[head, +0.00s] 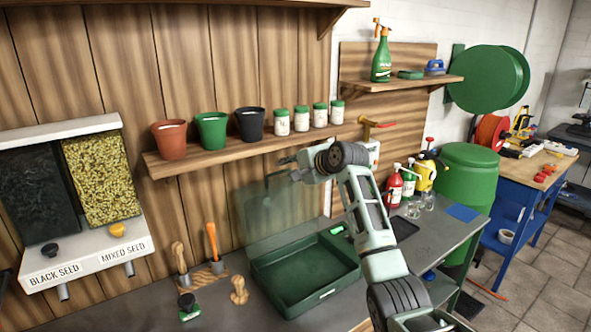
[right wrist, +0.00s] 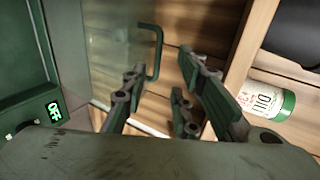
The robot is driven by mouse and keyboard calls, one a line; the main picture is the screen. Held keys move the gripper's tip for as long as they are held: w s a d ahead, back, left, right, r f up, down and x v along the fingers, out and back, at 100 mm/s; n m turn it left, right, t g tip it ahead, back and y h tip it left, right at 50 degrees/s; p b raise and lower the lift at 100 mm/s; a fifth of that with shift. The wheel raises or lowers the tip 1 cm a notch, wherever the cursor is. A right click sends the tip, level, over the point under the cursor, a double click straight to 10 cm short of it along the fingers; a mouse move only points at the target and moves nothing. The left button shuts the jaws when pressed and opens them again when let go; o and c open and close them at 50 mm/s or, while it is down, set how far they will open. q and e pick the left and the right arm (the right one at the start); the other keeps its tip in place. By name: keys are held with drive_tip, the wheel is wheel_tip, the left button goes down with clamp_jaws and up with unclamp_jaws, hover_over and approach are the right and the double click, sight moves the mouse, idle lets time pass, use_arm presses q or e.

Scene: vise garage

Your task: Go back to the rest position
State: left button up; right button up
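My right arm comes in from the lower right in the head view, and its gripper (head: 285,168) points left in front of the wooden wall, just below the shelf. In the right wrist view its fingers (right wrist: 165,88) stand apart with nothing held between them. A clear lid (head: 258,215) stands upright at the back of a green tray-like box (head: 300,272). The lid's green handle (right wrist: 157,52) shows beyond the fingertips in the right wrist view; I cannot tell whether they touch it. My left gripper is not in view.
The wooden shelf (head: 240,147) above holds pots and several white jars (head: 282,122). A seed dispenser (head: 90,215) hangs at left. Hand tools (head: 212,245) stand on the bench. Red and yellow bottles (head: 393,185) and a green barrel (head: 465,185) are at right.

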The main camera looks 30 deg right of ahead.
drive_tip(key=shift+s+r, duration=0.35)
drive_tip(key=shift+s, duration=0.3)
